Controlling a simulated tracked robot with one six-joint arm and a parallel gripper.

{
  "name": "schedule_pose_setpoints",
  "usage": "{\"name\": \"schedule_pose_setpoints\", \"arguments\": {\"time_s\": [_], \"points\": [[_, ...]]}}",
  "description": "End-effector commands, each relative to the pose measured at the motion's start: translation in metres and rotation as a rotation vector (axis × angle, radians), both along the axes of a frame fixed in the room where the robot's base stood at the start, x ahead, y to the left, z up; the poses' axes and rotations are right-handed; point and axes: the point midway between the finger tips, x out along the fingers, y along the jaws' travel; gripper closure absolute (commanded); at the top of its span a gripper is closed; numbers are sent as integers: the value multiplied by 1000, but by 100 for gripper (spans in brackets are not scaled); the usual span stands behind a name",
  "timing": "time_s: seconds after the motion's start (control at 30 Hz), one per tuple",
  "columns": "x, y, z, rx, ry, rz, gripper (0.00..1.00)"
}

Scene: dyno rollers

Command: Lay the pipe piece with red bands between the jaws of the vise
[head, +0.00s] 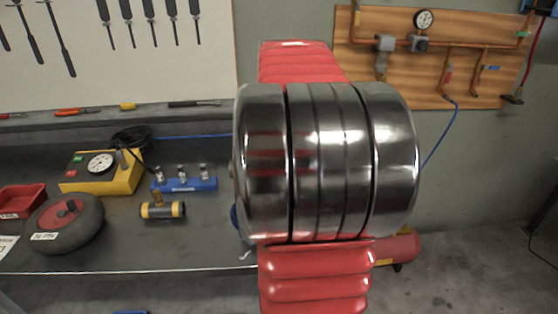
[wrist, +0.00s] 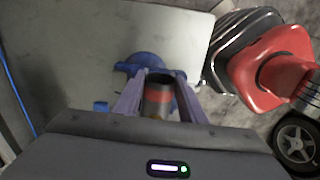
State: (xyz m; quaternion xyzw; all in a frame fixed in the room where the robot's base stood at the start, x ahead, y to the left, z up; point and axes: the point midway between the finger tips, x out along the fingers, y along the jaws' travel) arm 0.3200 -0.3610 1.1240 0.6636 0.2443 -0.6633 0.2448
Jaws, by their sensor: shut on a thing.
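My gripper (wrist: 160,88) is shut on the pipe piece with red bands (wrist: 158,96) in the wrist view. The piece sits between the two fingers, with one dark open end showing and its lower part hidden in the gripper. The blue vise (wrist: 146,60) is just beyond the fingertips in the wrist view, partly covered by the pipe piece. I cannot tell whether the two touch or how the jaws stand. In the head view my arm hides the gripper, the pipe piece and most of the vise, leaving a blue edge (head: 235,217) beside the arm.
A red tank (head: 402,247) is right of the bench.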

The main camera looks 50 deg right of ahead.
Motion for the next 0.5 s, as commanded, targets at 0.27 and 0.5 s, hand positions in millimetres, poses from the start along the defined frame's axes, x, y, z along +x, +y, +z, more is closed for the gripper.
{"name": "schedule_pose_setpoints", "arguments": {"time_s": [0.27,0.5], "points": [[0,1,-9,0,0,1,100],[1,1,-17,0,0,2,100]]}}
